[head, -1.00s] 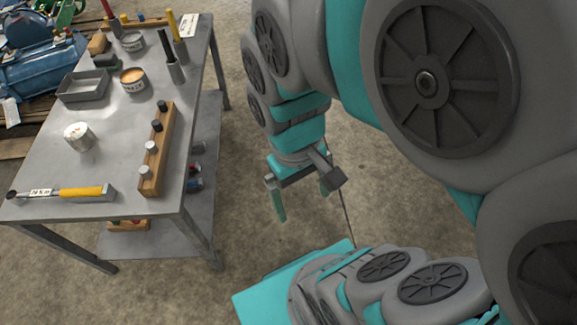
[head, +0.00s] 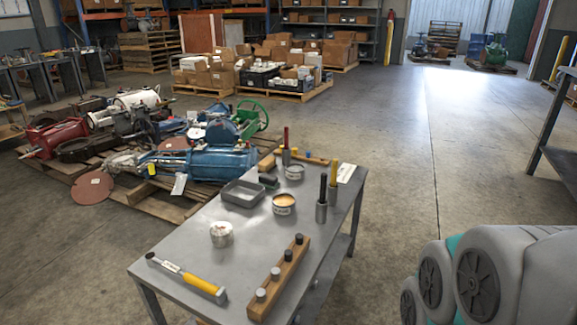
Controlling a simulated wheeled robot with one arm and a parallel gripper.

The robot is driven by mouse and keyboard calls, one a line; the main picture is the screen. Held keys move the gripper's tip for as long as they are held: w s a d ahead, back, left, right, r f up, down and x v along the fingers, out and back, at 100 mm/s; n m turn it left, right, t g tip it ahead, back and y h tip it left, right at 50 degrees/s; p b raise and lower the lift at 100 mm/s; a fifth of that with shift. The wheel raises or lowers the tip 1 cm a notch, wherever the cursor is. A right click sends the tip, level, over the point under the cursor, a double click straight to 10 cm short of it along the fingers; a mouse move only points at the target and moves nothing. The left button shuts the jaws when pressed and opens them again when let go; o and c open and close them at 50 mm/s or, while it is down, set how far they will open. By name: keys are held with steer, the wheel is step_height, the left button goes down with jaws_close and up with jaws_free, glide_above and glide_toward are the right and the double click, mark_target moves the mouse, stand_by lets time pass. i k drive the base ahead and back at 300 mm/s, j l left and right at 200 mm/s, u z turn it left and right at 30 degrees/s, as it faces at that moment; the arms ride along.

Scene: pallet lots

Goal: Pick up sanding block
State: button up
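Two small blocks lie at the far left of the grey metal table (head: 255,247) in the head view, either of which could be the sanding block. One is a tan block (head: 267,162) at the far left edge. The other is a dark green block (head: 268,181) just behind the grey tray (head: 243,194). They are too small to tell which is the sanding block. My gripper is out of view; only links of my arm show at the lower right.
The table also holds open tins (head: 284,203), a white tin (head: 221,234), a yellow-handled tool (head: 190,278), a wooden rack with pegs (head: 280,278) and upright handled tools (head: 322,198). Pallets of machinery (head: 190,150) stand behind it. Open floor (head: 440,160) lies to the right.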

mark_target(268, 164)
steer(key=i+u, duration=0.1)
steer(key=u, duration=0.8)
steer(key=i+l+u, duration=0.3)
steer(key=l+u, duration=0.35)
steer(key=l, duration=0.15)
steer(key=i+l+u, duration=0.15)
steer(key=l+u, duration=0.15)
steer(key=l, duration=0.2)
steer(key=i+l+u, duration=0.1)
steer(key=l+u, duration=0.2)
steer(key=l, duration=1.25)
steer(key=i+l+u, duration=0.1)
steer(key=l, duration=0.95)
